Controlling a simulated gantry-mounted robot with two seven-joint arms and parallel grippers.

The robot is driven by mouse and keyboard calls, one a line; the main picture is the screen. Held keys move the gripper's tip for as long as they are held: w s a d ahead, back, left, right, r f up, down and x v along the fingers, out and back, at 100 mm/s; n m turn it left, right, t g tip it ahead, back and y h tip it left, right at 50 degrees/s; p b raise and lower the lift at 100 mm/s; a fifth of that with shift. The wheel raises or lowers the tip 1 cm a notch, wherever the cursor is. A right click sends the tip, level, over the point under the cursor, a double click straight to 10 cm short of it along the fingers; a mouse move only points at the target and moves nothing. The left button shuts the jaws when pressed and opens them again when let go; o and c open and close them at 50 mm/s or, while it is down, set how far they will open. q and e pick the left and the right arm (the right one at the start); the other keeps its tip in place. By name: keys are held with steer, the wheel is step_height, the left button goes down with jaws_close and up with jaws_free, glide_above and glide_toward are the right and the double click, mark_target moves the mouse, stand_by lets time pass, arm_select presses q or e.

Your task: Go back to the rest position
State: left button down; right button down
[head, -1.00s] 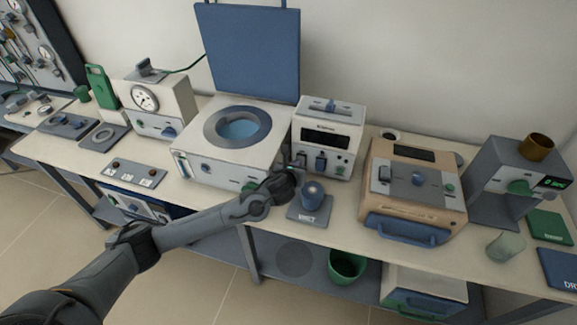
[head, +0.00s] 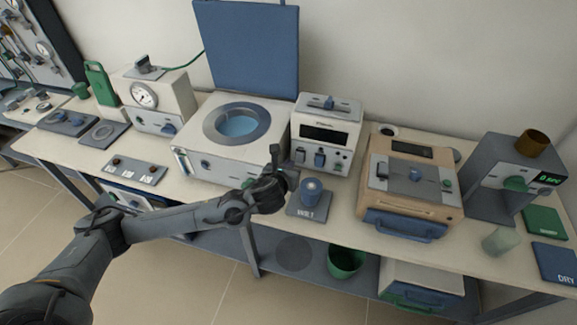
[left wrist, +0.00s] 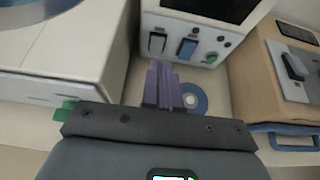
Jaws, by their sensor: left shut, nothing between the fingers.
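My left gripper (head: 275,153) stands in front of the round-topped white bath and just left of the small white box with switches (head: 325,135). Its fingers (left wrist: 163,84) are shut and empty in the left wrist view, pointing toward the box's switches. My right gripper is not seen.
The white bath (head: 208,165) with its raised blue lid (head: 248,50) stands behind the gripper. A tan furnace (head: 410,195) with a blue handle is to the right. A grey switch panel (head: 136,171) lies at the left. Floor is open before the bench.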

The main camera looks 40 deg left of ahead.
arm_select(q)
steer(key=s+d+f, duration=0.1)
steer(key=s+f, duration=0.1)
steer(key=f, duration=0.1)
steer(key=s+d+f+g+h, duration=0.1)
steer(key=s+d+f, duration=0.1)
steer(key=f, duration=0.2)
steer(key=s+d+f+g, duration=0.1)
steer(key=s+d+f, duration=0.1)
steer(key=f, duration=0.2)
steer(key=shift+s+f+h, duration=0.1)
steer(key=shift+s+h, duration=0.2)
steer(key=s+d+f+n+g+h, duration=0.2)
steer(key=s+d+f, duration=0.3)
steer(key=s+d, duration=0.25)
steer(key=s+d+n+g+h, duration=0.2)
steer(key=s+d+n+g, duration=0.15)
steer(key=s+n, duration=1)
steer(key=s+a+r+n+p, duration=0.1)
steer(key=r+n+p, duration=0.6)
steer(key=r+p, duration=0.9)
steer(key=s+a+r+n+p, duration=0.1)
steer(key=s+r+n+p, duration=0.2)
steer(key=r+n+p, duration=0.4)
step_height(320, 180, up, 14)
steer(key=p, duration=0.9)
steer(key=shift+s+a+f+y, duration=0.15)
steer(key=shift+s+a+y, duration=0.05)
steer(key=shift+a+y, duration=0.1)
